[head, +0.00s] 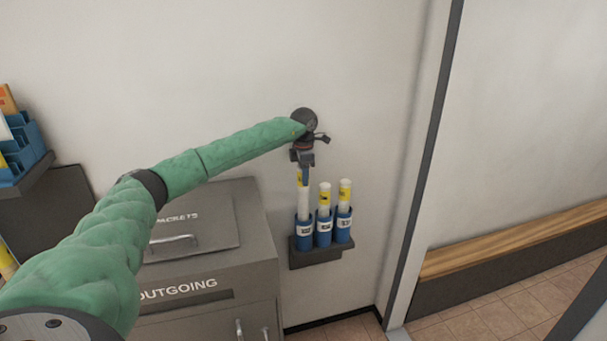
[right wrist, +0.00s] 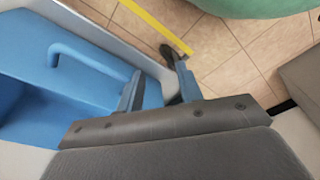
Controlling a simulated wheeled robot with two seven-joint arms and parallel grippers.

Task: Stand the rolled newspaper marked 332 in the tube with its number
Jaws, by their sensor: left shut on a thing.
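My left gripper (head: 303,164) is shut on the top of a rolled newspaper (head: 303,203), white with a yellow band. The roll is upright at the left blue tube (head: 304,231) of a wall rack. Its lower end appears to be inside that tube's mouth; how deep, I cannot tell. The middle tube (head: 324,236) and right tube (head: 343,232) each hold a similar white roll with a yellow band. The tubes have white number labels, too small to read surely. My right gripper (right wrist: 158,70) shows in the right wrist view with its fingers apart and nothing between them.
The dark rack ledge (head: 316,257) is fixed to the wall. A grey OUTGOING box (head: 185,275) stands to its left, with a lid and handles. A blue sorter (head: 22,150) is at the far left. A wooden bench (head: 515,238) is at the right beyond the wall edge.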

